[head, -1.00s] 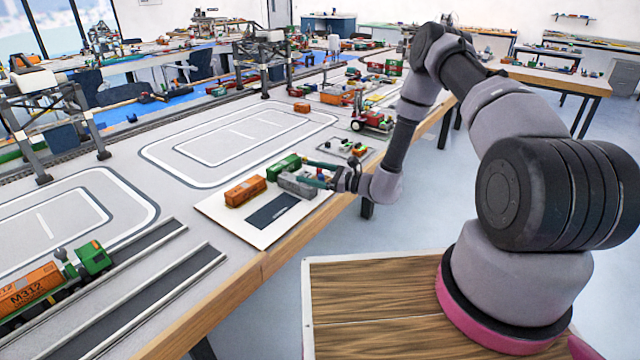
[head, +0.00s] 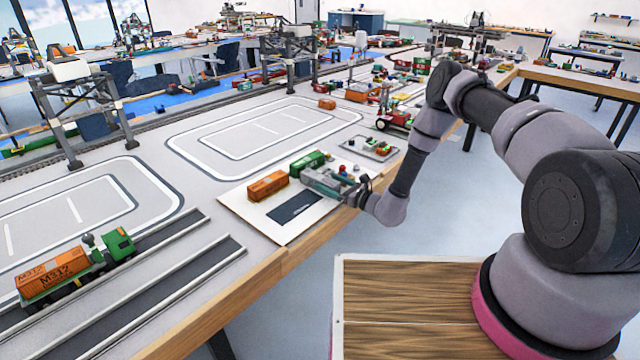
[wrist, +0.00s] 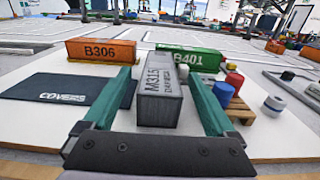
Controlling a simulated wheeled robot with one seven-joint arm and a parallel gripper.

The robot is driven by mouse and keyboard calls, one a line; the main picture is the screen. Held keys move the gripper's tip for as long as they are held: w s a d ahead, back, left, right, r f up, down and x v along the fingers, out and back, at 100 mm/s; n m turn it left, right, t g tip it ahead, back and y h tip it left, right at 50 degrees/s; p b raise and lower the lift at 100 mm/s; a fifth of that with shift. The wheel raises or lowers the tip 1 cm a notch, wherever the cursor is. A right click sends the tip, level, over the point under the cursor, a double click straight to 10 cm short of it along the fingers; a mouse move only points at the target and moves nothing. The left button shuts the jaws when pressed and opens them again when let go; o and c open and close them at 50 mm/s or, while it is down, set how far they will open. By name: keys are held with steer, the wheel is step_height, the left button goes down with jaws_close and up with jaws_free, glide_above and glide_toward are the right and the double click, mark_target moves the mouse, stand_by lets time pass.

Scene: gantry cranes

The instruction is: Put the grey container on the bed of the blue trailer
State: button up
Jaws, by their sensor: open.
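The grey container (wrist: 159,92), marked M315, stands on a white board (wrist: 215,133) on the table. In the wrist view it lies lengthwise between the two green fingers of my gripper (wrist: 160,80). The fingers are apart, one on each side, with a visible gap on the right. In the head view my gripper (head: 328,184) is low over the board and partly hides the grey container (head: 318,179). I cannot make out a blue trailer in either view.
An orange container (wrist: 100,50) and a green container (wrist: 188,59) stand just beyond the grey one. A dark mat (wrist: 68,93) lies to the left; red and blue drums (wrist: 223,94) stand on a pallet to the right. A green truck (head: 118,245) carries an orange container at left.

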steer(key=shift+x, duration=1.3)
jaws_close()
steer(key=shift+r, duration=0.25)
steer(key=shift+t, duration=0.3)
steer(key=r, duration=0.6)
steer(key=d+r, duration=0.1)
steer(key=r, duration=0.2)
steer(key=shift+w+d+r, duration=0.15)
steer(key=shift+w+r, duration=0.05)
steer(key=shift+r, duration=0.2)
steer(key=s+d+r+m+t+h, duration=0.1)
steer(key=d+r+m+t+h, duration=0.3)
steer(key=d, duration=0.6)
steer(key=d+r+m+h, duration=0.25)
steer(key=d+h, duration=0.25)
steer(key=d, duration=0.5)
steer(key=s+d+r+m+t+h, duration=0.1)
steer(key=d+r+m+t+h, duration=0.25)
steer(key=d, duration=0.65)
steer(key=shift+g+h, duration=0.55)
steer(key=shift+h, duration=0.3)
steer(key=s, duration=0.1)
steer(key=s+r, duration=0.1)
steer(key=s, duration=0.1)
steer(key=s+r, duration=0.1)
steer(key=s, duration=0.1)
steer(key=shift+d, duration=0.3)
